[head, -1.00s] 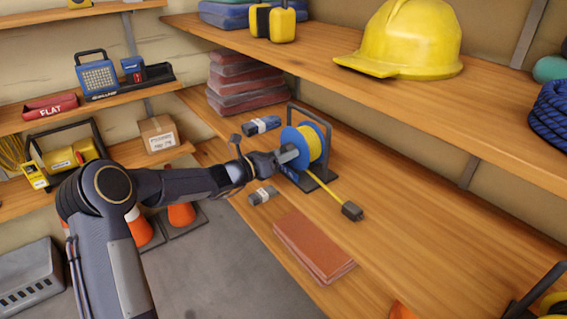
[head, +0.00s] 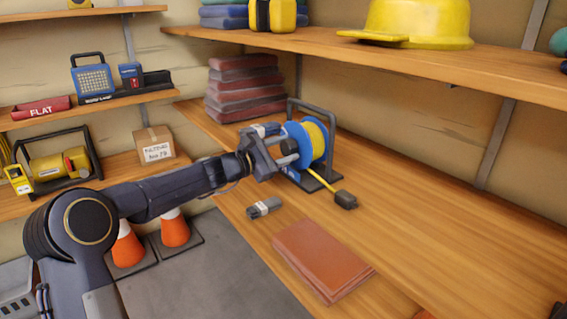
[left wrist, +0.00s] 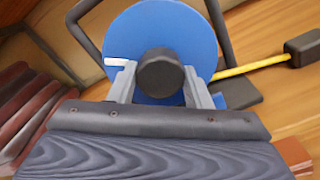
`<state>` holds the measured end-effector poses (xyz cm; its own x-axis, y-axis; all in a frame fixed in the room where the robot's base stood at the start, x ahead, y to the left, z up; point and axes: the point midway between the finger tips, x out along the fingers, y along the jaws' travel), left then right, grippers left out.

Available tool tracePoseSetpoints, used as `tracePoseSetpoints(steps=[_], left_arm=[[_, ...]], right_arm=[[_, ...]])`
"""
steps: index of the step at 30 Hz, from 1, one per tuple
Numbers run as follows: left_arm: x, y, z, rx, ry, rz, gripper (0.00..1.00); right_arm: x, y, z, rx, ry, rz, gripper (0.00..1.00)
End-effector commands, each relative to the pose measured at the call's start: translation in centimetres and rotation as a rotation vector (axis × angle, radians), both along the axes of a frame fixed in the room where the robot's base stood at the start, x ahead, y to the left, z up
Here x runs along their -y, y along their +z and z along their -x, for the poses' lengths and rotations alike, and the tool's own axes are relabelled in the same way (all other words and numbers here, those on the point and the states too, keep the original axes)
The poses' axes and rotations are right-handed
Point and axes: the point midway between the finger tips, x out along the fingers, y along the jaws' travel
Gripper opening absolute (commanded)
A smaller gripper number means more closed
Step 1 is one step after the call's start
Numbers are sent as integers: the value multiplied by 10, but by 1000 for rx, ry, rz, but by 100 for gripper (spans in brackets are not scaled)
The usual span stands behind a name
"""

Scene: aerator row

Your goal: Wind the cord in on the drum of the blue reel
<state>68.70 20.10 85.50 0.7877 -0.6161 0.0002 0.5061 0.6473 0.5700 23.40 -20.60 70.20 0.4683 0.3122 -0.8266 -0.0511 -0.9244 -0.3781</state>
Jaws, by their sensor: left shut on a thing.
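The blue reel (head: 301,143) stands upright in a dark frame on the wooden shelf, with yellow cord on its drum (head: 317,137). A short length of yellow cord (head: 330,184) runs out to a dark plug (head: 345,199) lying on the shelf. My left gripper (head: 283,150) is at the near face of the reel, shut on its dark round crank knob (left wrist: 160,74). In the left wrist view the knob sits between the two fingers, in front of the blue disc (left wrist: 188,30). My right gripper is not in view.
Folded dark red cloths (head: 240,88) are stacked behind. A shelf with a yellow helmet (head: 418,22) hangs above. The shelf right of the plug is clear.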

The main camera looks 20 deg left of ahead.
Motion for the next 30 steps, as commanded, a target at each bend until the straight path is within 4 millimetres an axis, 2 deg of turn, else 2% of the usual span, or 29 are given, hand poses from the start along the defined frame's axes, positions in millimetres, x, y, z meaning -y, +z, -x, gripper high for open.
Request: tracePoseSetpoints(steps=[1,15,30], left_arm=[[0,-7,0,30,1,-37,22],[0,-6,0,304,0,-388,22],[0,-3,0,535,-1,-686,22]], right_arm=[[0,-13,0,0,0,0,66],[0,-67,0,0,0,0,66],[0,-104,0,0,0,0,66]])
